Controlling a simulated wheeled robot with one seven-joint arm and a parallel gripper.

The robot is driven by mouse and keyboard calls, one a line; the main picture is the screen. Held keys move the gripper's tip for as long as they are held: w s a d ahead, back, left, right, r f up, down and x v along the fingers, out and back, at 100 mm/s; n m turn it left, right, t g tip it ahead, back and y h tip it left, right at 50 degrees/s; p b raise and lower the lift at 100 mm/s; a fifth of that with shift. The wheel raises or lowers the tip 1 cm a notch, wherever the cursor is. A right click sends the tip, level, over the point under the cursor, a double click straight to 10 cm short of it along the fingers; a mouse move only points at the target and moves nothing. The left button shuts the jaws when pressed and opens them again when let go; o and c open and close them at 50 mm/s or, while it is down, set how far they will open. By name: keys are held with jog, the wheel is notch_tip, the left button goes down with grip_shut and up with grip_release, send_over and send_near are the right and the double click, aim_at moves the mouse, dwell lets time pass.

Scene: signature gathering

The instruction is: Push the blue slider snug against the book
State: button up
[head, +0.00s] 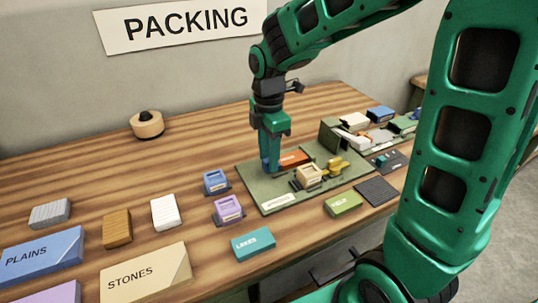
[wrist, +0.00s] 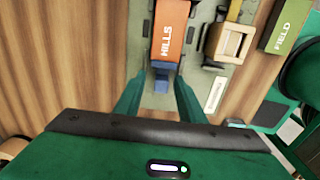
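The orange book marked HILLS (wrist: 171,32) lies on a green board (wrist: 198,80); it also shows in the head view (head: 294,158), partly behind my gripper. The blue slider (wrist: 161,76) is at the near end of the book in the wrist view. It looks close to the book's end, but I cannot tell whether they touch. My gripper (wrist: 158,88) has its two green fingers apart, one to each side of the slider's line, with no clear contact. In the head view my gripper (head: 268,168) points down at the board's left part, and its fingers hide most of the slider.
A tan block (head: 309,177) and a yellow piece (head: 336,166) stand right of the book on the board. A green FIELD book (head: 343,203) lies at the front. Blue and purple holders (head: 228,209) stand left of the board.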

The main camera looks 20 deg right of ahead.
notch_tip(320, 180, up, 11)
jog(key=shift+f, duration=0.15)
dwell(0.5)
